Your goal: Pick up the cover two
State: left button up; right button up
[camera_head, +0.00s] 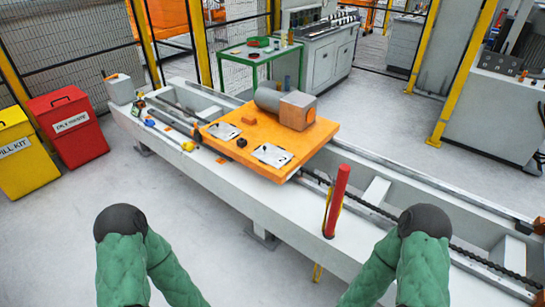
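Two flat, silvery plates with dark marks lie on an orange platform (205,138) and look like covers. One plate (224,131) is at the left of the platform; the other plate (272,156) is nearer its front edge. I cannot tell which of them is cover two. A small dark block (241,142) sits between them. My two green-sleeved arms show at the bottom of the picture, well short of the platform. Both grippers are below the frame and hidden.
The platform sits on a long white gantry bed (270,210) with rails and a chain. A grey cylinder with an orange-brown block (297,110) is at its back. A red upright cylinder (338,202) stands on the bed's front edge. Small tools lie left. Yellow (22,155) and red bins (68,127) stand left.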

aim_at(276, 157)
jog(key=i+j, duration=0.55)
jog(key=i, duration=0.2)
jog(key=i+j+z, duration=0.15)
jog(key=i+j, duration=0.45)
jog(key=i, duration=0.15)
